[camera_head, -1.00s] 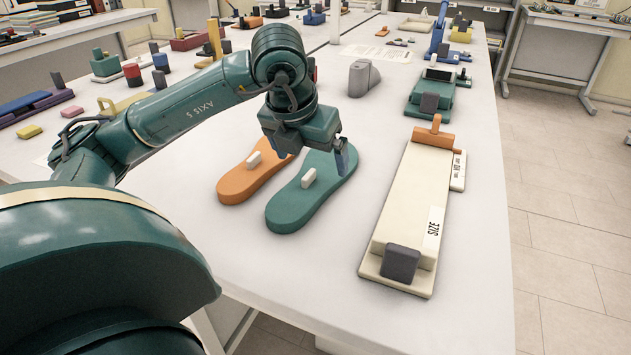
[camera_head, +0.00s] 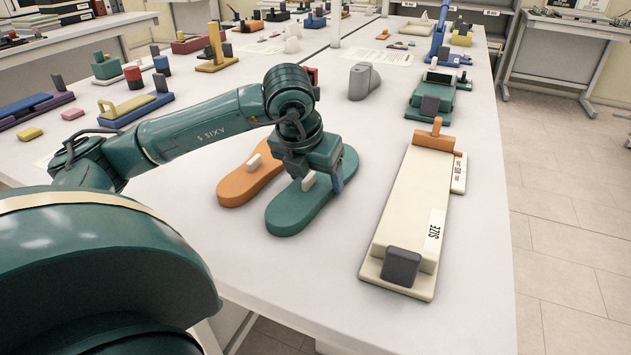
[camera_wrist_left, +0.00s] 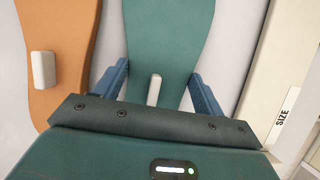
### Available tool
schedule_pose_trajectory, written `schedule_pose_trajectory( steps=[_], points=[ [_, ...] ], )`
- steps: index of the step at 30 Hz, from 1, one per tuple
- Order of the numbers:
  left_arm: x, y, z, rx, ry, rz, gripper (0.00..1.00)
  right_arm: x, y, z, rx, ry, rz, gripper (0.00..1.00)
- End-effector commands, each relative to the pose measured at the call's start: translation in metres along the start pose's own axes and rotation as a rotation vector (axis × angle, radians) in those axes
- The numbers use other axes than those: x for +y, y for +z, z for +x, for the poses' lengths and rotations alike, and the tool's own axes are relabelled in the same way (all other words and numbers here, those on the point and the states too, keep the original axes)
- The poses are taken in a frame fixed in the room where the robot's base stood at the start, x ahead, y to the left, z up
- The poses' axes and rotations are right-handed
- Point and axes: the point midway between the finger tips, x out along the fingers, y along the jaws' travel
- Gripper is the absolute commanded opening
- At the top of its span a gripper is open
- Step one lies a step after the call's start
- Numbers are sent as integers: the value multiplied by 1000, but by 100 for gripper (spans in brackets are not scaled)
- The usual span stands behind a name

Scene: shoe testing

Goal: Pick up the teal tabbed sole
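The teal tabbed sole (camera_head: 291,215) lies flat on the white table, with a small white tab (camera_head: 309,181) standing up from it. In the left wrist view the teal sole (camera_wrist_left: 168,45) runs up the middle, and its white tab (camera_wrist_left: 154,90) stands between the fingers. My left gripper (camera_head: 322,183) is above the sole, its fingers pointing down near the tab. In the left wrist view my left gripper (camera_wrist_left: 160,88) is open, its two blue fingers wide apart on either side of the tab. Whether the fingertips touch the sole is unclear. My right gripper is not in view.
An orange tabbed sole (camera_head: 240,188) lies close on the left. A cream sizing board (camera_head: 405,215) marked SIZE, with a grey block, lies on the right. A grey shoe-shaped block (camera_head: 363,82) and a green device (camera_head: 432,95) stand farther back. The table is clear in front.

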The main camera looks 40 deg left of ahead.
Motion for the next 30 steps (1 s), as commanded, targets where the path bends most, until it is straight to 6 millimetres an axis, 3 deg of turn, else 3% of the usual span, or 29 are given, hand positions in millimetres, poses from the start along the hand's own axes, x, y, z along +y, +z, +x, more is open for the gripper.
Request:
schedule_pose_trajectory(
  steps=[9, 17, 20, 30],
  points=[
    [0, 0, 0, 0, 0, 0, 44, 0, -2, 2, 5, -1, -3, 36],
    [0, 2, -3, -3, -1, 0, 44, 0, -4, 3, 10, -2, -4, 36],
    [0, 6, -13, -4, -1, -1, 44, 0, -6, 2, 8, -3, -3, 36],
    [-1, 32, -75, -6, -4, -1, 44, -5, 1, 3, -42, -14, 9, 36]
  ],
)
